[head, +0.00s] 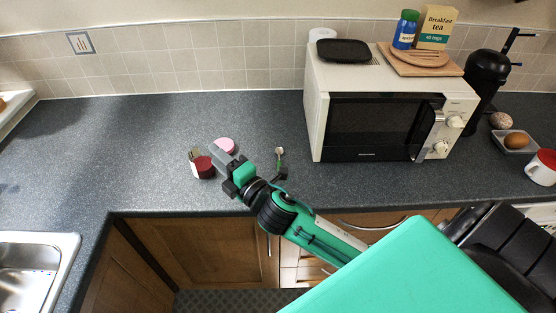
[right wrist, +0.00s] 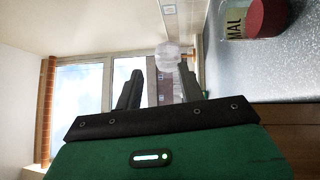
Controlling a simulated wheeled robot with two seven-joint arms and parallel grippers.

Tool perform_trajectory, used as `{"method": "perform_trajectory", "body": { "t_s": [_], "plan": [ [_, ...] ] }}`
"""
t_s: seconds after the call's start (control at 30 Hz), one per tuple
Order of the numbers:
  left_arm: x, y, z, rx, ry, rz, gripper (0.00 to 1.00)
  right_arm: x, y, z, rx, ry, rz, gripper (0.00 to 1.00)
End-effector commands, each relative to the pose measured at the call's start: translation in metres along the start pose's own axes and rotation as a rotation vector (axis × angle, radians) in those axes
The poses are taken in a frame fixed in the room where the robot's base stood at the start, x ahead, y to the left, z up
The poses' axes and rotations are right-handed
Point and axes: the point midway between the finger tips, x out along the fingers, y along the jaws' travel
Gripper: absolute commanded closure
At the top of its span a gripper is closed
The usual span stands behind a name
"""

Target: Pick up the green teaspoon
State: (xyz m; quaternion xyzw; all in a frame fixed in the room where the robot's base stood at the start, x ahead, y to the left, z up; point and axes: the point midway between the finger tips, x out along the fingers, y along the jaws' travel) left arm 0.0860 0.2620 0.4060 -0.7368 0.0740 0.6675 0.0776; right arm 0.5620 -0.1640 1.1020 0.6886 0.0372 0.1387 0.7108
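A small spoon-like thing (head: 280,155), pale at its far end with a thin greenish handle, lies on the dark worktop in front of the microwave's left side. It looks like the green teaspoon, but is too small to be sure. My right gripper (head: 222,158) is to its left, apart from it, beside a jar with a dark red lid (head: 203,168). In the right wrist view its two dark fingers (right wrist: 158,85) stand apart with nothing held. The spoon does not show in that view. My left gripper is not in view.
A pink round thing (head: 226,145) is just behind my right gripper; the jar (right wrist: 252,18) is close beside it. The microwave (head: 314,115) stands right of the spoon. A sink (head: 40,265) is at the left. The worktop's left part is clear.

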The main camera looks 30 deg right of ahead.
Motion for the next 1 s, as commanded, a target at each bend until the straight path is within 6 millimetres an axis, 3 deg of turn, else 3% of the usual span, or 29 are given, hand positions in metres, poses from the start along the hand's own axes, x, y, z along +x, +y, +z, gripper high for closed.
{"method": "perform_trajectory", "body": {
  "t_s": [0.1,0.27,0.4,0.53,0.67,0.77,0.93,0.97,1.0],
  "plan": [
    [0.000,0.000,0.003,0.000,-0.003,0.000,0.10,0.021,0.038,-0.029,-0.326,0.180,0.196,0.61],
    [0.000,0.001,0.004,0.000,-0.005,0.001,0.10,0.029,0.062,-0.071,-0.769,0.415,0.447,0.61],
    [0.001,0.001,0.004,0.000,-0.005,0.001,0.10,0.025,0.057,-0.096,-1.155,0.626,0.650,0.61],
    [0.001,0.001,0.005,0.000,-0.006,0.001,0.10,0.018,0.035,-0.100,-1.501,0.840,0.822,0.61],
    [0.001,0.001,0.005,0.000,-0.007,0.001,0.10,0.011,0.003,-0.080,-1.819,1.085,0.966,0.61],
    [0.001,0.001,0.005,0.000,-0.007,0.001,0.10,0.007,-0.020,-0.048,-2.033,1.304,1.056,0.61],
    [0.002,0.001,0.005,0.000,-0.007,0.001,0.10,0.001,-0.046,0.040,-2.291,1.759,1.140,0.61],
    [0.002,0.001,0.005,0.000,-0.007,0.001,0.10,0.000,-0.047,0.057,2.268,-1.805,-1.119,0.61],
    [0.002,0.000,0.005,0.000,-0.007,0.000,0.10,-0.002,-0.048,0.080,2.169,-1.816,-1.061,0.61]
  ]
}}
